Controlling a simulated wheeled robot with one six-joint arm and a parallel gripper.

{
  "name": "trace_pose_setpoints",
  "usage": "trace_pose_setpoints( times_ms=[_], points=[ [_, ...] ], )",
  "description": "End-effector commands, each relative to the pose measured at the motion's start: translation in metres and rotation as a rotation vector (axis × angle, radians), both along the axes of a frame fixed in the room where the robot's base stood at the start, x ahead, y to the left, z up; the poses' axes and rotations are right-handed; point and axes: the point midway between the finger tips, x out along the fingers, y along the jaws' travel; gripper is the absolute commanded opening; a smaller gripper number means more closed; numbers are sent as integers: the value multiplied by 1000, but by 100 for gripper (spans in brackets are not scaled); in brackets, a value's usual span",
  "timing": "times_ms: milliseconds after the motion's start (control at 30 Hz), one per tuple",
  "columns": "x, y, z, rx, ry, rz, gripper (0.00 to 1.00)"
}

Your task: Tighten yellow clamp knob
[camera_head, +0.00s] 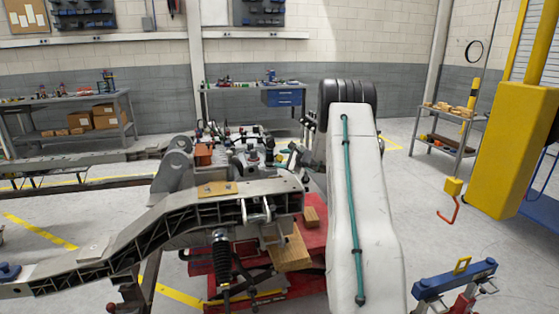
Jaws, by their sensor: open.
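I cannot clearly make out a yellow clamp knob. A small yellow spot (283,145) shows among the crowded parts on the chassis (130,232), too small to identify. A yellow loop-shaped piece (462,265) stands on top of a blue bar (455,280) at the lower right; I cannot tell whether it is a clamp part. My white arm link (372,225), with a teal hose along it, fills the middle right and hides part of the chassis area behind it. I cannot make out my gripper or its fingertips in this view.
A red stand (312,236) with wooden blocks (290,254) sits under the chassis. Workbenches (75,115) stand along the back wall. Open floor lies right of my arm.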

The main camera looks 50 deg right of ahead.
Motion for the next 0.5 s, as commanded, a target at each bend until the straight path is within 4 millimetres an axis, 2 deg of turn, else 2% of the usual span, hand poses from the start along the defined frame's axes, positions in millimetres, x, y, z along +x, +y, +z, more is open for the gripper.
trace_pose_setpoints(
  times_ms=[167,433,467,500],
  points=[
    [15,0,-4,0,-1,-1,49],
    [17,0,-5,1,-1,-1,49],
    [17,0,-5,1,-1,-1,46],
    [17,0,-5,1,-1,-1,35]
  ],
)
